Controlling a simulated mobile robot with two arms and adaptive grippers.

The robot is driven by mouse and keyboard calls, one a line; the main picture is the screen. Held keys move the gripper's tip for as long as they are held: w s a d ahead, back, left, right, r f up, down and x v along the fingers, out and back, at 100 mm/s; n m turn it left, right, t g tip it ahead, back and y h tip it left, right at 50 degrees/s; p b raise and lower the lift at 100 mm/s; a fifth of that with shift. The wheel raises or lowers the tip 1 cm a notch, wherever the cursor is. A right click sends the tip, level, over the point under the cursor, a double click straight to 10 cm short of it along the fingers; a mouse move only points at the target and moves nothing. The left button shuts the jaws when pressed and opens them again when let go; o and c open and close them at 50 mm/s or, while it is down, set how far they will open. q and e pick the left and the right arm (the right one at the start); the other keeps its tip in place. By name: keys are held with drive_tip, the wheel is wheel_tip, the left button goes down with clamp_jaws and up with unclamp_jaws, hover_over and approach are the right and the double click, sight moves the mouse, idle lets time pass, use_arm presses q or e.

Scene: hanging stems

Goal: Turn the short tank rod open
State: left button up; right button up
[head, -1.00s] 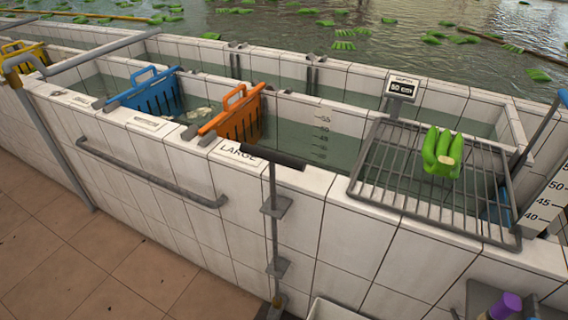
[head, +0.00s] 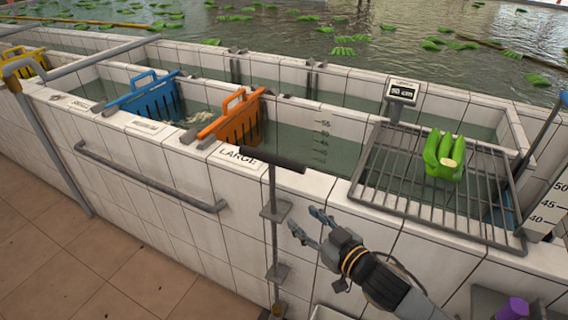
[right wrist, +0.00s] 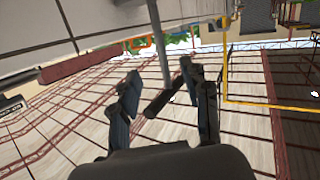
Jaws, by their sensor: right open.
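A thin grey upright rod (head: 274,240) with a dark T-shaped handle (head: 273,160) stands against the tiled front wall of the tank, below the LARGE label. It passes through small brackets on the wall. My right gripper (head: 311,225) is open and empty, to the right of the rod and below its handle, apart from both. In the right wrist view, its two fingers (right wrist: 160,70) are spread, and a grey rod (right wrist: 160,45) and a dark bar (right wrist: 165,98) show between them, farther off. My left gripper is not in view.
A grey rail (head: 150,178) runs along the wall left of the rod. A wire rack (head: 400,185) with green bananas (head: 442,155) lies over the tank at right. Orange (head: 236,125) and blue (head: 150,98) crates sit in the water. The floor (head: 70,240) at left is clear.

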drive_tip(key=w+r+n+y, duration=0.3)
drive_tip(key=r+y, duration=0.1)
drive_tip(key=n+g+y, duration=0.3)
drive_tip(key=n+g, duration=0.1)
drive_tip(key=g, duration=0.1)
approach(284, 163)
drive_tip(key=p+x, duration=0.1)
drive_tip(key=x, duration=0.6)
drive_tip(key=w+f+p+x, duration=0.1)
drive_tip(key=x, duration=0.2)
drive_tip(key=shift+w+p, duration=0.1)
drive_tip(key=shift+p, duration=0.25)
drive_tip(key=shift+d, duration=0.1)
clamp_jaws()
